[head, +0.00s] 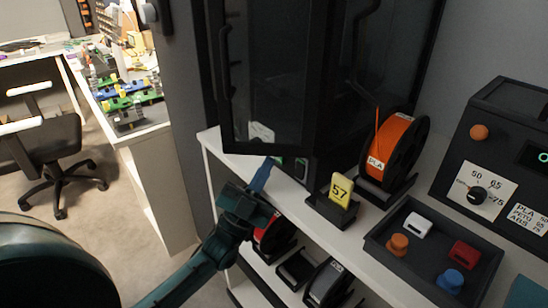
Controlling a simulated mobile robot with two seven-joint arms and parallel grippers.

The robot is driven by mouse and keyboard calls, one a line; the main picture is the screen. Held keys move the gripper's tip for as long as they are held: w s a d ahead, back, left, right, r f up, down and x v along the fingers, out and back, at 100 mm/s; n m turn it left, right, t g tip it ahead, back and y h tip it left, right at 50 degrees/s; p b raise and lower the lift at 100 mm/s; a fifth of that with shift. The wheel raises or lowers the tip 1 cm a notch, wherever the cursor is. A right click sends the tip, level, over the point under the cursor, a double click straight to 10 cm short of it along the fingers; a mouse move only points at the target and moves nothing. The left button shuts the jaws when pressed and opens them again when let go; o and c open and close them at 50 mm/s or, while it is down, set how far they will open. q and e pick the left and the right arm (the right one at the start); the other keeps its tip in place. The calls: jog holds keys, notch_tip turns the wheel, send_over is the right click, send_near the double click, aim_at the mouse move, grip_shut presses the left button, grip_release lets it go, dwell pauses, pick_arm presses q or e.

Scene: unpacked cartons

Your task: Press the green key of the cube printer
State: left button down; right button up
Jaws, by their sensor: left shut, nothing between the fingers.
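The cube printer (290,80) is the large black cabinet with a dark glass door, standing on the white shelf unit. A small panel (298,168) sits at its lower front edge, partly hidden by the door corner and my gripper. A small green patch (279,160) shows at the panel's left end; it is too small to tell clearly as the key. My left gripper (264,170) is shut and empty, its blue fingertips pointing up at the panel's left end, very close to the green patch. I cannot tell whether they touch. My right gripper is not in view.
An orange spool (404,140) and a yellow "57" tag in a black holder (333,212) stand right of the panel. A black tray (425,283) holds several small parts. A dark control box (500,150) stands far right.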

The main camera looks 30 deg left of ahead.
pick_arm(q)
jog(key=shift+w+d+r, duration=0.2)
jog(key=shift+w, duration=0.15)
jog(key=shift+s+a+f+p, duration=0.15)
jog(key=shift+s+p, duration=0.45)
jog(key=shift+s+a+p, duration=0.2)
jog(key=shift+s+a, duration=0.15)
jog(key=shift+s, duration=0.35)
jog(key=shift+s+a+p, duration=0.2)
jog(key=shift+s+a, duration=0.15)
jog(key=shift+s, duration=0.45)
jog(key=shift+a, duration=0.1)
jog(key=shift+s+f, duration=0.1)
jog(key=shift+s, duration=0.05)
